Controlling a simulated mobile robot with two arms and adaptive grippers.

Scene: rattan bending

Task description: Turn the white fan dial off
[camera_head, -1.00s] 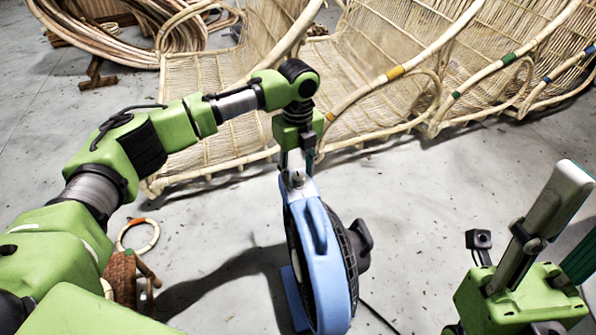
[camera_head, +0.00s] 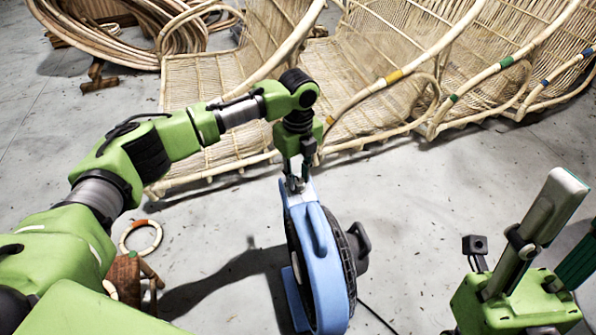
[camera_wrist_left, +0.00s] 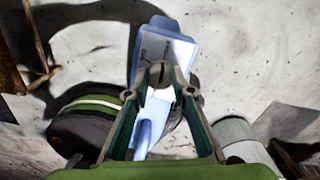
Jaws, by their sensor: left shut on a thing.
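A blue fan (camera_head: 322,265) stands upright on the floor, with a pale control panel on top. In the left wrist view, the fan's panel (camera_wrist_left: 176,48) lies below my fingers. My left gripper (camera_head: 295,186) reaches down onto the top of the fan. The dial's exact setting cannot be read. My right gripper (camera_head: 562,232) is raised at the right edge, fingers apart and empty, partly cut off.
Woven rattan chairs (camera_head: 375,90) stand behind the fan. Coiled rattan poles (camera_head: 130,35) lie at the back left. A rattan ring (camera_head: 141,237) and a brown woven piece (camera_head: 125,278) lie at left. A dark cable (camera_head: 379,318) runs from the fan.

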